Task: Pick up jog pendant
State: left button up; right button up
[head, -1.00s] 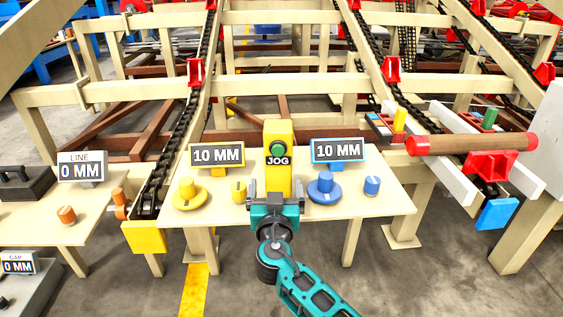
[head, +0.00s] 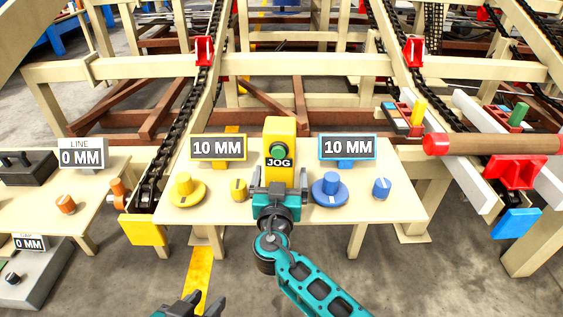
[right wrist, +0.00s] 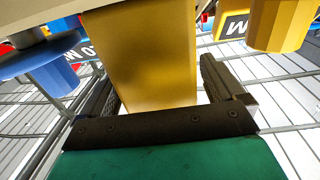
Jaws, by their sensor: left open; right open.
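The jog pendant (head: 280,132) is an upright yellow box with a green button and a JOG label, in the middle of the pale panel table (head: 230,212). My right gripper (head: 280,180) is open at its near side, one dark finger on either side of its lower part. In the right wrist view the pendant's yellow body (right wrist: 145,60) stands between the spread fingers (right wrist: 155,95); I cannot tell whether they touch it. The pendant's base is hidden behind the gripper. My left gripper (head: 203,302) is open and empty at the bottom edge, in front of the table.
Beside the pendant stand a yellow-framed 10 MM display (head: 218,148) and a blue-framed one (head: 347,148). Yellow (head: 187,192) and blue (head: 330,190) dials and smaller knobs crowd both sides of the gripper. A brown roller (head: 480,144) lies at the right.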

jog(key=shift+c, duration=0.4)
pick_arm(q)
jog(key=shift+s+d, duration=0.1)
pick_arm(e)
jog(key=shift+r, duration=0.1)
jog(key=c, duration=1.2)
jog(key=shift+r, duration=0.1)
jog(key=shift+c, duration=0.2)
